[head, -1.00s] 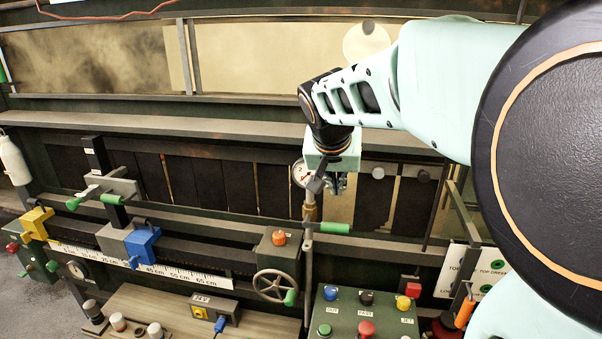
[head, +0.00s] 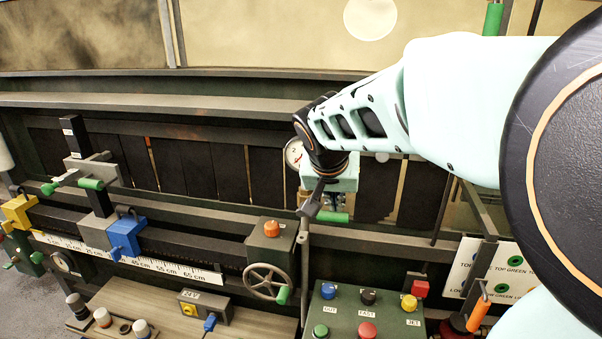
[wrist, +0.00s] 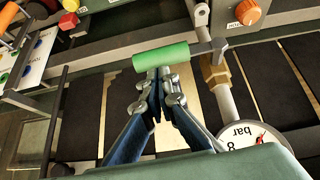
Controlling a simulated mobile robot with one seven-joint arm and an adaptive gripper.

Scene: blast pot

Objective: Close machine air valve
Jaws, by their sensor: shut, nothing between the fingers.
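The air valve's green handle (head: 332,216) sticks out sideways from its pipe, below my gripper in the head view. In the wrist view the handle (wrist: 162,57) lies across the upper middle, joined by a grey arm to the brass valve body (wrist: 213,72). A round gauge marked bar (wrist: 255,138) is on the same pipe; it also shows in the head view (head: 294,153). My gripper (wrist: 157,75) is shut and empty, its fingertips right at the handle's near side. I cannot tell whether they touch it. In the head view the fingers are partly hidden by my wrist.
A grey handwheel (head: 268,282) stands below left of the valve. A green button panel (head: 366,312) is below it. An orange-handled lever (head: 478,311) and a white label board (head: 494,268) are at right. Dark slats and rails lie behind.

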